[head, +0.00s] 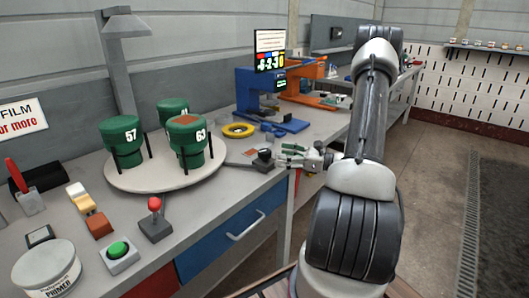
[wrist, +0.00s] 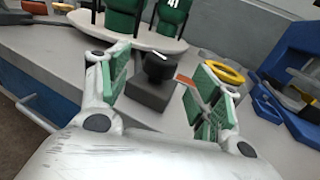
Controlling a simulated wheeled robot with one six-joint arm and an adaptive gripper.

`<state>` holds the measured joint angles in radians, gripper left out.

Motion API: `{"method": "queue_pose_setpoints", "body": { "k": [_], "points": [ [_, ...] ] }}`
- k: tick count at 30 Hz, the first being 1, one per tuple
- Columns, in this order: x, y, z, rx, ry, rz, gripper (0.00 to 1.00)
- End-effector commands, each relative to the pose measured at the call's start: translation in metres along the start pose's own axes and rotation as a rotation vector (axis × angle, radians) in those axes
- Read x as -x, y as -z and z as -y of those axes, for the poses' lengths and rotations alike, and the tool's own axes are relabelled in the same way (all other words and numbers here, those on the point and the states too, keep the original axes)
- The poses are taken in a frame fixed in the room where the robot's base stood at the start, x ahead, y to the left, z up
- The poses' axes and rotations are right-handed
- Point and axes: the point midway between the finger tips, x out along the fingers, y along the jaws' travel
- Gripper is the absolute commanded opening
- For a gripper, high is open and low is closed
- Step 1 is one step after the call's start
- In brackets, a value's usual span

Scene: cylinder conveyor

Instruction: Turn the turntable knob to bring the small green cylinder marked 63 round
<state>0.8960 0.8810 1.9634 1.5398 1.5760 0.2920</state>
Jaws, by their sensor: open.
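The round pale turntable (head: 150,178) carries several green cylinders in black posts. The cylinder marked 63 (head: 188,139) is at the front right, with a brown patch on its top. The cylinder marked 57 (head: 125,136) stands at the left, and another (head: 171,106) is behind. The black knob (head: 264,156) sits on a dark block at the bench's front edge, right of the turntable. In the wrist view the knob (wrist: 160,67) lies ahead, between the green-padded fingers. My gripper (wrist: 162,85) is open, its fingers apart and not visibly touching the knob.
A red-knobbed lever (head: 155,213) and a green button (head: 118,250) stand at the front of the bench. A yellow ring (head: 239,130) and a blue machine (head: 262,92) are behind the knob. A white tin (head: 46,268) stands front left.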

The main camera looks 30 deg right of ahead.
Motion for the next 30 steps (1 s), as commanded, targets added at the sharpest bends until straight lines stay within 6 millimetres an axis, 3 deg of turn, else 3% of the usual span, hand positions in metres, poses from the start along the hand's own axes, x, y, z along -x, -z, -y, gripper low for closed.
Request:
{"method": "queue_pose_setpoints", "body": {
  "k": [4, 15, 26, 30],
  "points": [
    [-0.011, 0.002, 0.003, -0.007, 0.012, 0.007, 0.64],
    [-0.068, 0.002, 0.004, -0.005, 0.01, 0.004, 0.64],
    [-0.077, 0.002, 0.004, -0.005, 0.011, 0.004, 0.64],
    [-0.077, 0.002, 0.004, -0.005, 0.011, 0.004, 0.42]
  ]
}}
